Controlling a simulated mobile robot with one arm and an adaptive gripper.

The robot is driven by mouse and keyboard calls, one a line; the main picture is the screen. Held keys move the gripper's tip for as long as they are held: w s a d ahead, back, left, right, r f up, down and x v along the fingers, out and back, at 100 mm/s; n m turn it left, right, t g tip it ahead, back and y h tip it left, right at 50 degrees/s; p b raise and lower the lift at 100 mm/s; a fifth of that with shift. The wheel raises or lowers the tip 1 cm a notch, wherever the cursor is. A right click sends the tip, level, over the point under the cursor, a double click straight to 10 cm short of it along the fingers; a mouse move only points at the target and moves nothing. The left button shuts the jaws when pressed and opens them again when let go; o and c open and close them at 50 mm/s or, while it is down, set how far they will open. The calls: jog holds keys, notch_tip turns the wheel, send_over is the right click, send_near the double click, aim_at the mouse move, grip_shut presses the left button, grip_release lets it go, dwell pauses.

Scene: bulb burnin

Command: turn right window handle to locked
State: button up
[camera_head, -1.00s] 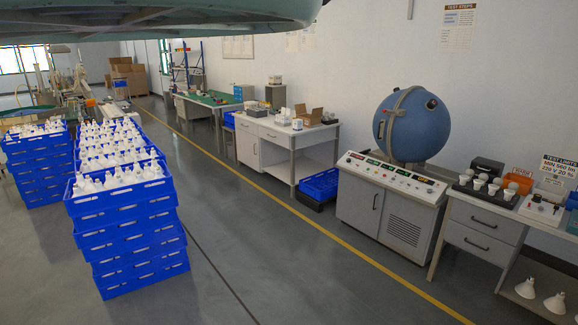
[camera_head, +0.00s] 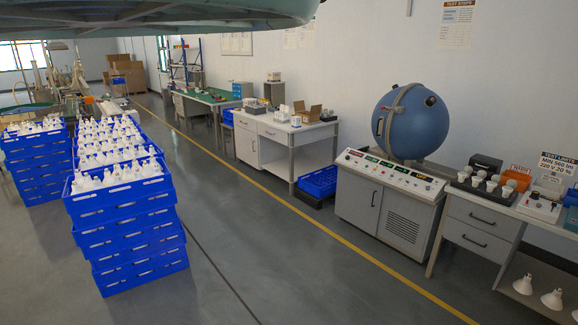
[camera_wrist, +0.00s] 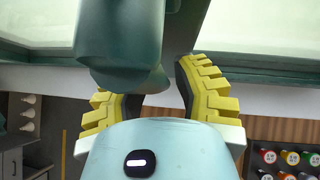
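In the wrist view, a dark teal, rounded piece (camera_wrist: 120,35) hangs close to the camera in front of the window; it looks like the window handle. My gripper (camera_wrist: 158,88) has two yellow ribbed fingers with dark pads, standing apart. The lower end of the teal piece lies behind and between the finger tips, with a gap visible beside the pads; contact is not clear. The dark green window frame (camera_wrist: 265,68) runs behind, with bright panes on both sides. The handle's pivot and angle cannot be made out. The head view does not show the handle or my gripper.
In the head view, blue crates of white bulbs (camera_head: 125,235) stand at left. Along the right wall are a blue sphere (camera_head: 415,122) on a control cabinet and benches (camera_head: 300,140). The grey floor between is clear. Coloured round items (camera_wrist: 285,160) show low in the wrist view.

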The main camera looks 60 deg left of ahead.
jog(key=o, duration=0.3)
jog(key=shift+a+r, duration=0.3)
jog(key=shift+r, duration=0.1)
jog(key=v, duration=1.1)
jog(key=shift+s+a, duration=0.1)
